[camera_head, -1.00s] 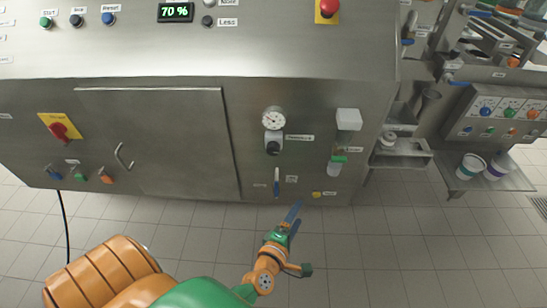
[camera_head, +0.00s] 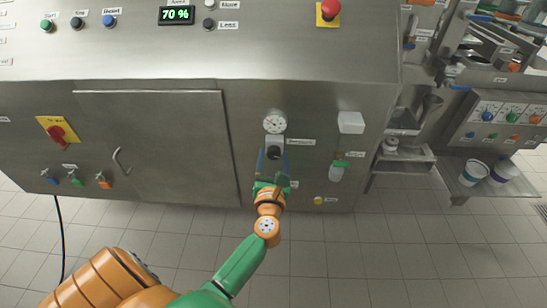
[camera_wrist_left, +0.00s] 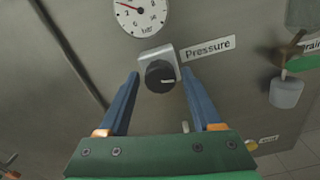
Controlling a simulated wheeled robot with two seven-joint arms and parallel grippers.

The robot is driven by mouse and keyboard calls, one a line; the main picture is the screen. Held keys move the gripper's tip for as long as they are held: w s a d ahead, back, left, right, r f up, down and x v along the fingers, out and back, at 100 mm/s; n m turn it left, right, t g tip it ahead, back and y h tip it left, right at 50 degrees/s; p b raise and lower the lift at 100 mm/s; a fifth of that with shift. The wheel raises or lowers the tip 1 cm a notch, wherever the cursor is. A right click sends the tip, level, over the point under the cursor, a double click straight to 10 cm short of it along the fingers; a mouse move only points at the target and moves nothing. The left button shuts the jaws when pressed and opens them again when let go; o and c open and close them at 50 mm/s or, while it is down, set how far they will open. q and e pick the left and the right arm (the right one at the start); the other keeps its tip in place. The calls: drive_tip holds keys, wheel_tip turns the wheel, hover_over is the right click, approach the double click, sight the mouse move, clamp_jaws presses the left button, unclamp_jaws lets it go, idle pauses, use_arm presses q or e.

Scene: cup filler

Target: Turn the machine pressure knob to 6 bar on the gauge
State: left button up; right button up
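The round white gauge (camera_head: 274,123) is just above. In the left wrist view the gauge (camera_wrist_left: 142,14) is cut off at the top, and its red needle points left and slightly up; I cannot read the value surely. My left gripper (camera_head: 273,159) is open, also in the left wrist view (camera_wrist_left: 159,78), its blue fingers on either side of the knob, apart from it. My right gripper is not in view.
A white box (camera_head: 350,122) and a green-handled drain valve (camera_head: 340,164) are right of the knob. A large door panel (camera_head: 160,145) is on the left. A side shelf (camera_head: 463,184) with cups stands at the right.

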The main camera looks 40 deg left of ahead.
use_arm(q)
clamp_jaws()
drive_tip(key=shift+m, duration=0.3)
drive_tip(key=m+p, duration=0.2)
drive_tip(key=m, duration=0.2)
drive_tip(key=shift+r, duration=0.1)
drive_tip(key=m+p, duration=0.2)
drive_tip(key=m, duration=0.3)
drive_tip(key=m+p, duration=0.2)
drive_tip(key=m, duration=0.3)
drive_tip(key=shift+m, duration=0.4)
drive_tip(key=shift+m+p, duration=0.75)
drive_tip(key=shift+m, duration=1.45)
